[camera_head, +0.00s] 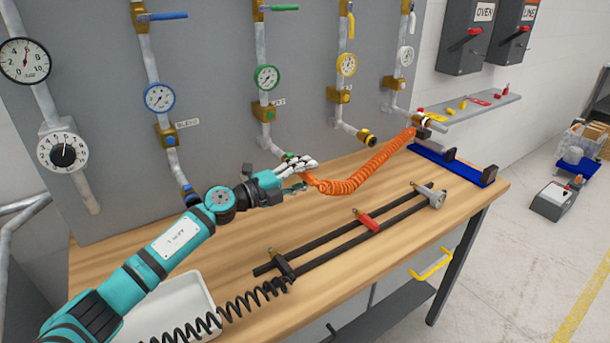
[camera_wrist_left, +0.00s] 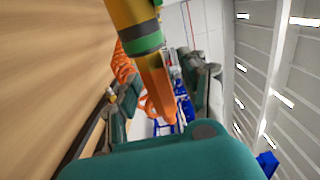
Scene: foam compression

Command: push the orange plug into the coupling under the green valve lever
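The green valve lever (camera_head: 284,8) sits at the top of the pipe with the green gauge (camera_head: 266,77). My left gripper (camera_head: 303,177) is at the lower end of that pipe and hides most of it. In the left wrist view, the brass coupling with a green band (camera_wrist_left: 139,38) comes in from the top. The orange plug (camera_wrist_left: 156,88) lines up with it and appears to meet it; depth of seating cannot be told. My left gripper's fingers (camera_wrist_left: 160,85) stand on either side of the plug, with a gap on the right. My right gripper is not in view.
The orange coiled hose (camera_head: 345,186) runs to the brass fitting near the blue tray (camera_head: 452,166). Dark rails with a red clamp (camera_head: 368,222) lie on the wooden bench (camera_head: 240,252). A white bin (camera_head: 180,300) and a black coil (camera_head: 245,300) are at the front left.

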